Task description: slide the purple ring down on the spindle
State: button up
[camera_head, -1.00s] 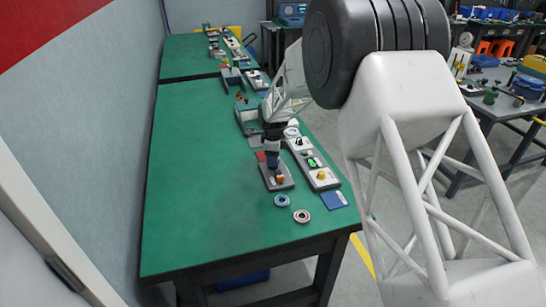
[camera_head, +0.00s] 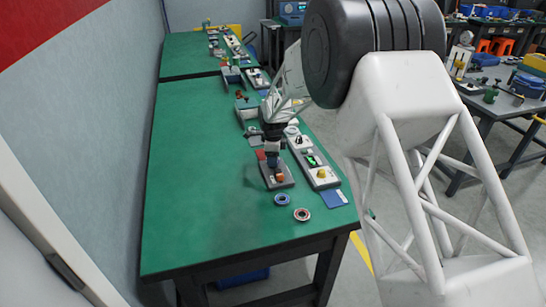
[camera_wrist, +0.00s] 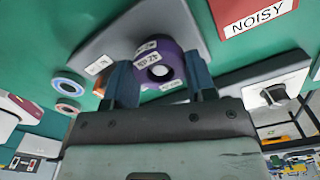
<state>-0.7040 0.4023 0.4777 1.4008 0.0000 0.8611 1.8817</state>
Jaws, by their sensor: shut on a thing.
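The purple ring (camera_wrist: 174,55), with white labels on it, sits between the two blue fingers of my gripper (camera_wrist: 160,82) in the wrist view. The fingers are shut on it. A pale round centre shows inside the ring; I cannot tell whether it is the spindle's tip or how far the ring is down on it. The ring is above a grey base plate (camera_wrist: 100,48). In the head view my gripper (camera_head: 273,163) points down over the same grey plate (camera_head: 283,184), and the ring is hidden there.
An orange part (camera_head: 280,178) stands on the plate. A blue ring (camera_head: 282,199) and a red-rimmed ring (camera_head: 302,215) lie on the green table (camera_head: 200,200) nearby. A grey fixture with a yellow knob (camera_head: 322,173) stands close on the right. The table's left side is clear.

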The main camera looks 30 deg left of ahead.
jog(key=shift+f, duration=0.15)
dwell(0.6)
jog(key=o, duration=1.1)
jog(key=shift+r, duration=4.45)
jog(key=shift+d+r, duration=0.1)
